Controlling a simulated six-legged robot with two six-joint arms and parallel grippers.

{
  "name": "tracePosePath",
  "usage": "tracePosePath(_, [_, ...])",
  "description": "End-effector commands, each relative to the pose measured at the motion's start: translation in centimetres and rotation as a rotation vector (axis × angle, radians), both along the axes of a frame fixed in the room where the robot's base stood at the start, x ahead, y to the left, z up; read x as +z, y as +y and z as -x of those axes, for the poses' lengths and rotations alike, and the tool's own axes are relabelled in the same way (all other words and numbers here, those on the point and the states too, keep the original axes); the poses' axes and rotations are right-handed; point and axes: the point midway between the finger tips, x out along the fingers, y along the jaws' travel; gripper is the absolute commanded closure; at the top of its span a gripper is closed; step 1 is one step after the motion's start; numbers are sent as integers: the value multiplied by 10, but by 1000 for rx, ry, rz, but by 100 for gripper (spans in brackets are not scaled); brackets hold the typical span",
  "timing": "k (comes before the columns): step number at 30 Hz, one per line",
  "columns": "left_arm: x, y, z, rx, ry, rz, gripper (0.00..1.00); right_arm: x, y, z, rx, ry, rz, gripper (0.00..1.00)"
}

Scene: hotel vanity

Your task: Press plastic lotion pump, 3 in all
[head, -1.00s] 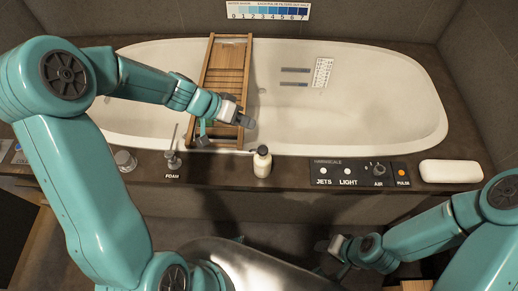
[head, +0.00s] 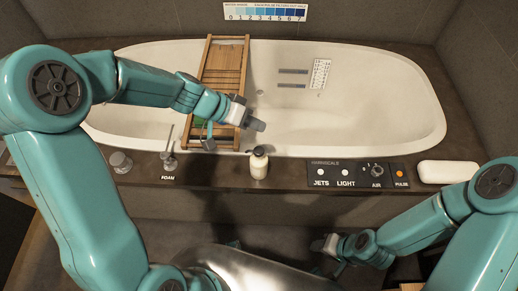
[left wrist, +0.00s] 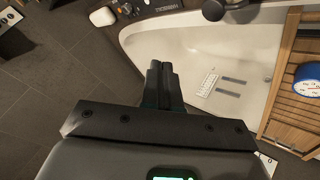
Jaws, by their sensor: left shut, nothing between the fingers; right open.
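The lotion pump bottle (head: 259,165) is a small pale bottle with a dark pump top, upright on the tub's dark front ledge in the head view. My left gripper (head: 256,125) is shut and empty. In the head view its tip appears just above the pump top, apart from it in the picture; the height gap is hard to tell. In the left wrist view the shut fingers (left wrist: 160,84) are in the middle, and I cannot make out the bottle there. My right gripper (head: 324,245) is open and empty in front of the ledge, low on the right.
A wooden bath tray (head: 225,62) spans the white tub (head: 385,105). On the ledge are a FOAM dispenser (head: 170,160), a glass (head: 121,161), a control panel (head: 358,174) and a white soap-like block (head: 448,172). A blue clock (left wrist: 307,80) shows in the left wrist view.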

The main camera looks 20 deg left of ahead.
Motion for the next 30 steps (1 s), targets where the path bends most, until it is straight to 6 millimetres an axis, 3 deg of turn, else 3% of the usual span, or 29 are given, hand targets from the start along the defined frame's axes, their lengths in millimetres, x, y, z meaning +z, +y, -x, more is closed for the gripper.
tracePosePath(14, [-61,0,0,3,2,0,100,-40,0,0,0,0,0,57])
tracePosePath(18, [-79,0,0,3,-1,-1,100,-61,0,0,0,0,0,57])
tracePosePath(23, [-87,0,0,3,0,1,100,-71,0,0,0,0,0,57])
tracePosePath(30, [-85,0,0,2,0,0,100,-70,0,0,0,0,0,57])
